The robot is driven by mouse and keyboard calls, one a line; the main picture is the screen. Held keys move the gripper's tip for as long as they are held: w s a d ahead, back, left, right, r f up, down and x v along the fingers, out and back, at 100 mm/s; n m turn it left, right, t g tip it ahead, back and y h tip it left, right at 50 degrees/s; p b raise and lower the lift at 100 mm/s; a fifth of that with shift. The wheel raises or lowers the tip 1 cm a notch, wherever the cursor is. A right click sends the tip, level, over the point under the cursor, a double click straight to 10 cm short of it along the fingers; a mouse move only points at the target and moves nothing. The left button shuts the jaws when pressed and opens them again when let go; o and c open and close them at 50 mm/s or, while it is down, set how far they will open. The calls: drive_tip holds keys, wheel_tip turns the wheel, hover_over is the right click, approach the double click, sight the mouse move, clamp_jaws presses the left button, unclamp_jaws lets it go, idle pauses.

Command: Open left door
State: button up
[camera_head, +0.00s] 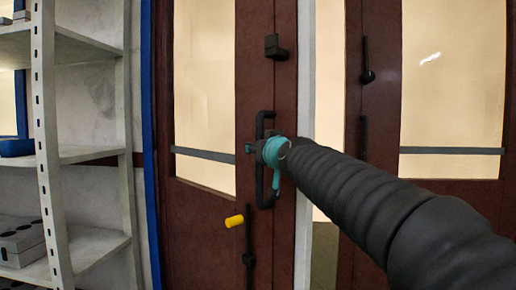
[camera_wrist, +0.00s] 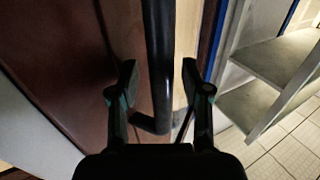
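The left door (camera_head: 198,215) is dark red-brown with a tall glass pane and appears shut in the head view. Its black upright bar handle (camera_head: 265,126) is near the door's right side. The handle also shows in the wrist view (camera_wrist: 159,60), running from the top down to a bend. My gripper (camera_head: 262,150) is at the handle's middle height. In the wrist view my gripper (camera_wrist: 159,80) has its two fingers apart, one on each side of the bar, with gaps showing between them and the bar. Part of the handle is hidden by my gripper in the head view.
A black latch (camera_head: 275,47) is above the handle, and a yellow-tipped lever (camera_head: 234,220) with a black bolt is below it. Right of a pale post stands another red-brown door (camera_head: 450,190). White metal shelving (camera_head: 52,150) stands close on the left.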

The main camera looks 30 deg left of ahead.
drive_tip(key=v, duration=1.2)
idle(0.6)
